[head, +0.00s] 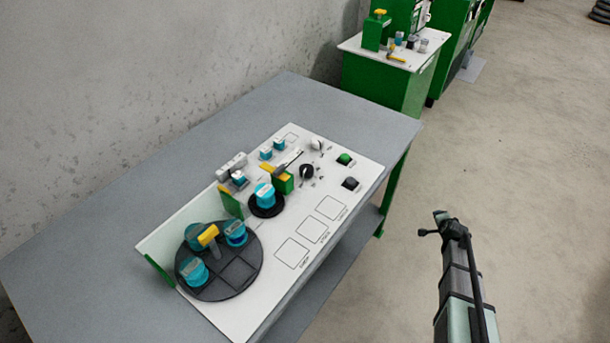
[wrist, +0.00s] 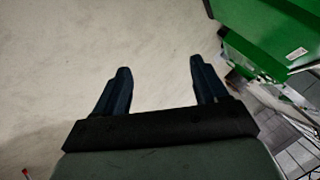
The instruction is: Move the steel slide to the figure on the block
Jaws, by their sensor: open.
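A thin steel slide (head: 289,160) appears to lie at the upper middle of the white panel, beside a yellow piece. A small green block (head: 283,183) stands just below it; any figure on the block is too small to read. My gripper (wrist: 159,75) shows in the wrist view with its two dark fingers wide apart and nothing between them, over bare floor. In the head view my arm rises at the lower right, clear of the table and well to the right of the slide and block.
The white panel (head: 333,258) lies on a grey table (head: 75,262) against a wall. A round black tray (head: 237,277) holds several blue-capped pieces. Floor at right is clear.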

